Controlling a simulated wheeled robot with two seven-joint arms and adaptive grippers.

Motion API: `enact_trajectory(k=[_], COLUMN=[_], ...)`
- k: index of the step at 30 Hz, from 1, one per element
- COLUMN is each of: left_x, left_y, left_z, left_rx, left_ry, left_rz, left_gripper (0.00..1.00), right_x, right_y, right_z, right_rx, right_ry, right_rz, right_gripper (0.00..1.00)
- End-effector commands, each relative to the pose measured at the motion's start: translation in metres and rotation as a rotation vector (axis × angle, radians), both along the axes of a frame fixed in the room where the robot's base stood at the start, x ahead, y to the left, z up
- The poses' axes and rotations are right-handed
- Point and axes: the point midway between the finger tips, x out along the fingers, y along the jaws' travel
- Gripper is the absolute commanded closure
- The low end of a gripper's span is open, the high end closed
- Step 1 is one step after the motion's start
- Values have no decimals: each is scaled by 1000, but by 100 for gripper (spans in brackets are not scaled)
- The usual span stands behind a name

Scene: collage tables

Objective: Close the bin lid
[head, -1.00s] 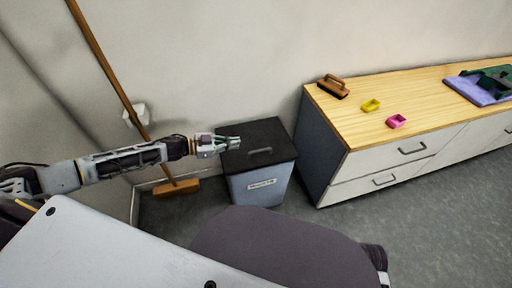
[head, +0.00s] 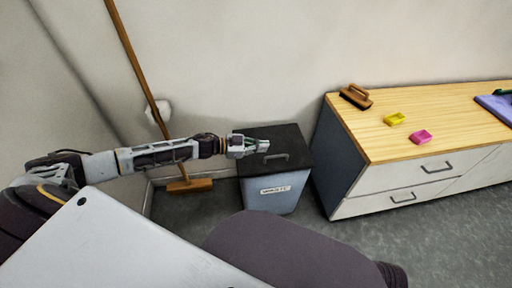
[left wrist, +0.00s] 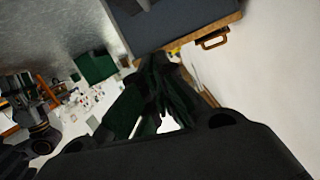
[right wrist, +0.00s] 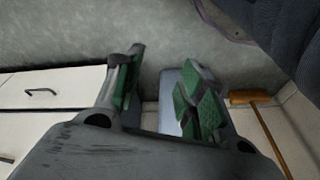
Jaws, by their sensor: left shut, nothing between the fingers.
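The bin (head: 272,195) is a blue-grey box with a white label, standing on the floor against the wall. Its black lid (head: 292,142) with a grey handle (head: 276,157) lies flat over the top and looks closed. My left gripper (head: 266,145) is shut and empty, over the left part of the lid beside the handle; I cannot tell whether it touches. In the left wrist view its fingers (left wrist: 165,85) are dark and close together. My right gripper (right wrist: 165,75) shows in the right wrist view, its fingers apart and empty, with part of the bin (right wrist: 170,108) beyond them.
A wood-topped drawer cabinet (head: 400,178) stands just right of the bin. A brush (head: 356,96), a yellow block (head: 394,119) and a pink block (head: 421,137) sit on it. A broom (head: 188,185) leans on the wall left of the bin. Floor in front of the cabinet is clear.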

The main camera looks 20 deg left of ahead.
Motion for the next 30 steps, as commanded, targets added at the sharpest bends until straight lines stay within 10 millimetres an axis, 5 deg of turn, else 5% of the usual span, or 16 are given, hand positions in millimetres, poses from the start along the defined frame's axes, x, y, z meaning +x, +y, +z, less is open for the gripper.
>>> enact_trajectory(k=[18, 30], left_x=[32, 35], left_y=[-44, -39], left_z=[-12, -45], left_rx=[0, 1], left_ry=[-3, -1], left_rz=[-1, 0], left_gripper=[100, 100], right_x=[-4, 3], right_y=[3, 9], right_z=[13, 31], right_rx=[14, 44], right_ry=[-22, -86], right_rz=[6, 12], right_gripper=[60, 60])
